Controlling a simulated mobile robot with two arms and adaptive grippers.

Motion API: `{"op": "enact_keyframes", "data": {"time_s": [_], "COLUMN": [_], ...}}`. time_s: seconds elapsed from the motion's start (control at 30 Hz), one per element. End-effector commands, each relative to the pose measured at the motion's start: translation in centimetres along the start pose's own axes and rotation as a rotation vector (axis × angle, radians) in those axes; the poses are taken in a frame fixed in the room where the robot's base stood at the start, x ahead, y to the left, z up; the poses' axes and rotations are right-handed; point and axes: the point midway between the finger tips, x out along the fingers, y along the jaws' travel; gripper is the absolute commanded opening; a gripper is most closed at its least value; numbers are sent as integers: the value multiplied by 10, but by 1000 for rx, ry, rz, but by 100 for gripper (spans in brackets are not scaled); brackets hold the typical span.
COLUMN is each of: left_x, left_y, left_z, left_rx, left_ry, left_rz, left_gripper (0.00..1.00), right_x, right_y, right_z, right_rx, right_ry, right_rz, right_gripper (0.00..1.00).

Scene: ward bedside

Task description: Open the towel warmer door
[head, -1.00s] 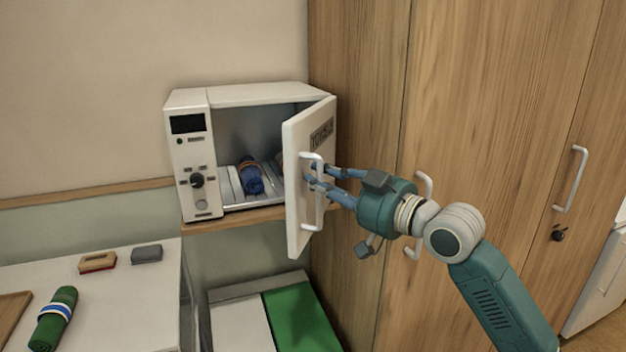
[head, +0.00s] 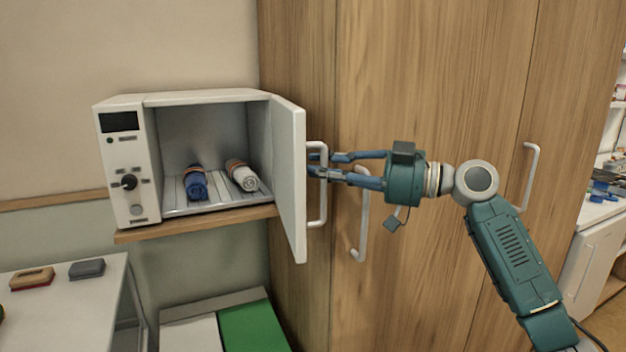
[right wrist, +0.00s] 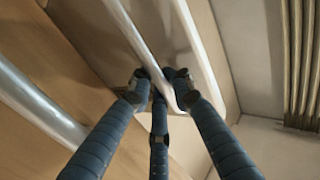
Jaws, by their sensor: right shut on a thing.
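The white towel warmer (head: 125,165) sits on a wooden shelf, its control panel with a dial on the left. Its door (head: 288,180) stands wide open, swung out on the right side. My right gripper (head: 318,165) is shut on the door handle (head: 322,205), a pale vertical bar on the door's outer face. In the right wrist view its blue fingers close around the handle bar (right wrist: 137,40). Inside the warmer lie a rolled blue towel (head: 196,184) and a rolled white towel (head: 241,175). My left gripper is not in view.
A wooden wardrobe (head: 430,260) with pale handles stands close behind the door and my right arm. Below are a bin with a green lid part (head: 252,328) and a white table (head: 75,310) holding a brush (head: 32,279) and a grey block (head: 87,269).

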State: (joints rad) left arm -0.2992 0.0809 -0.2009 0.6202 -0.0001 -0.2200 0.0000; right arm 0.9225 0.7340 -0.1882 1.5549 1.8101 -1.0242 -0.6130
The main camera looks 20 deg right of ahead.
Motion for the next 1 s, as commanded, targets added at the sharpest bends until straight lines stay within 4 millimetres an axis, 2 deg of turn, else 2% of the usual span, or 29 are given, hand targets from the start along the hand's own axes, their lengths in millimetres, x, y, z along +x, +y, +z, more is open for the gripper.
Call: {"op": "enact_keyframes", "data": {"time_s": [0.03,0.57,0.6,0.63,1.0], "left_x": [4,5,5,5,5], "left_y": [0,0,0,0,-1], "left_z": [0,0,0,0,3], "left_rx": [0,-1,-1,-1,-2], "left_ry": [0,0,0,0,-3], "left_rz": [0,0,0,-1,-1], "left_gripper": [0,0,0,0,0], "right_x": [-1,-3,-3,-3,-3], "right_y": [2,3,3,3,4], "right_z": [5,4,4,4,1], "right_rx": [5,4,4,4,1], "right_ry": [-7,-11,-11,-11,-5], "right_rz": [-11,-31,-31,-31,-27], "right_gripper": [0,0,25,31,33]}}
